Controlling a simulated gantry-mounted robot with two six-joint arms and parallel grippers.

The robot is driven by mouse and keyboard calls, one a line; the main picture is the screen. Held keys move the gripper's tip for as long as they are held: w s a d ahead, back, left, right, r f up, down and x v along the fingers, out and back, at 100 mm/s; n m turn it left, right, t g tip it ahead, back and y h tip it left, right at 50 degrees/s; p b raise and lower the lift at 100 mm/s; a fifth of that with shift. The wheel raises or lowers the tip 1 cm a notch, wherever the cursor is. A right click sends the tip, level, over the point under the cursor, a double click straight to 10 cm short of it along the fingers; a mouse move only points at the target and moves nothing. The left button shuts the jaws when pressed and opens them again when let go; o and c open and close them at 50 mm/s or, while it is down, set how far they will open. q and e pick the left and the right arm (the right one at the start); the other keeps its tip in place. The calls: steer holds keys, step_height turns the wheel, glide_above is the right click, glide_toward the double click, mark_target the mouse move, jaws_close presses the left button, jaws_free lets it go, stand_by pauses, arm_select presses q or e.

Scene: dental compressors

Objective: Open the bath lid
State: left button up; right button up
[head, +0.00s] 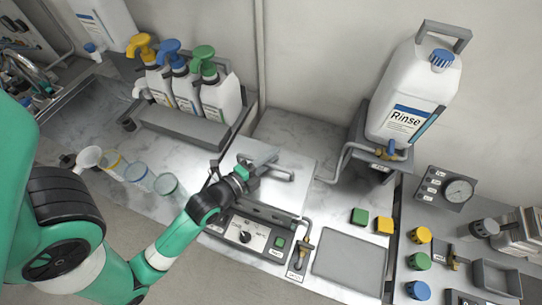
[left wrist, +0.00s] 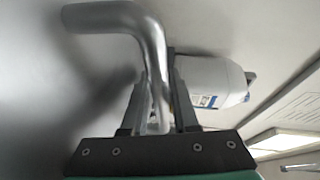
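The bath lid (head: 296,192) is a pale flat panel on top of the bath unit (head: 243,234), whose front has a dial and a green button. The lid looks down or nearly so; a small gap cannot be ruled out. A bent grey metal bar handle (head: 285,174) stands on it. My left gripper (head: 262,163) is at this handle. In the left wrist view, the handle (left wrist: 150,35) passes between the two fingers of my left gripper (left wrist: 160,95), which look closed against it. My right gripper is in neither view.
A white Rinse jug (head: 405,95) stands on a raised stand behind and right of the bath. Pump bottles (head: 185,85) stand in a grey rack at the back left. Several clear cups (head: 140,177) sit left of my arm. A grey tray (head: 350,257) lies at front right.

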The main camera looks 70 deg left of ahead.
arm_select(q)
jaws_close()
stand_by(1.2)
